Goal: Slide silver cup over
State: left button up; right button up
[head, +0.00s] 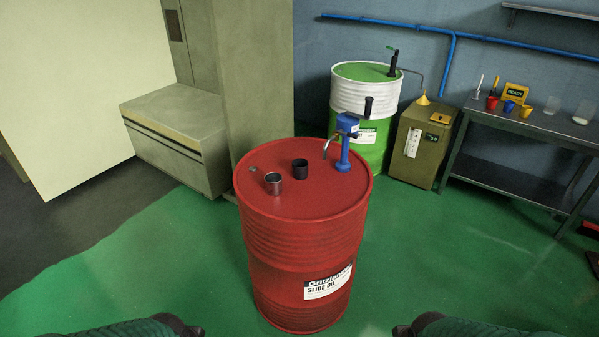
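The silver cup (273,183) stands upright on the top of a red drum (307,204), left of the middle. A dark cup (300,168) stands just right of and behind it, with a small gap between them. Parts of my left arm and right arm show at the bottom edge, well below and apart from the drum top. The fingers of both grippers cannot be made out, so I cannot tell whether they are open or shut. Nothing touches the silver cup.
A blue hand pump (345,145) with a bent spout rises from the drum's back right. A green and white drum (366,98) and an olive box (421,146) stand behind. A bench (527,130) with small cups is at right. The drum top's front is clear.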

aim_at(273, 181)
jog(key=z, duration=0.45)
jog(key=i+j+z, duration=0.15)
jog(key=z, duration=0.25)
jog(key=j+z, duration=0.4)
jog(key=i+j+z, duration=0.1)
jog(key=j+z, duration=0.55)
jog(key=z, duration=0.2)
jog(key=j+z, duration=0.4)
jog(key=k+l, duration=0.05)
